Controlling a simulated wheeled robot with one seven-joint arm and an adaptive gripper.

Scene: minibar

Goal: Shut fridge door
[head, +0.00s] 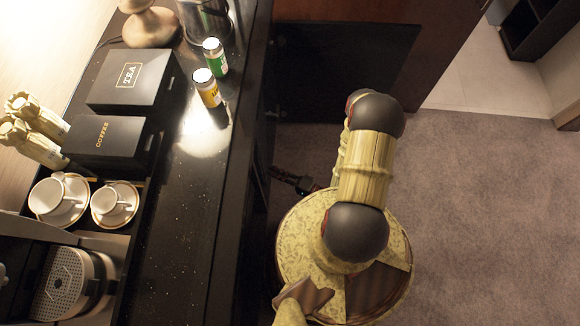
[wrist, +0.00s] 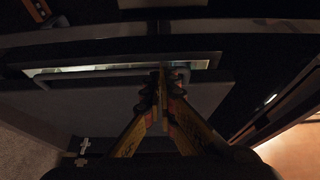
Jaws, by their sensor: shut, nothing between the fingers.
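The fridge door shows in the head view as a dark panel (head: 345,65) with a reddish-brown wooden face, standing out from the counter front at the top. In the wrist view a grey panel (wrist: 95,110) with a dark bar along its edge lies in front of my gripper (wrist: 165,78); I cannot tell for sure which part of the fridge it is. A narrow lit gap shows beyond the bar. My gripper is shut and empty, its fingertips close to the bar; contact is unclear. In the head view my arm mostly hides the gripper.
The dark counter (head: 185,235) runs along the left, with a green can (head: 215,58), a yellow can (head: 207,90), a tea box (head: 130,78), a coffee box (head: 105,143) and cups on it. Carpet (head: 480,220) on the right is clear. A dark shelf (head: 530,30) stands far right.

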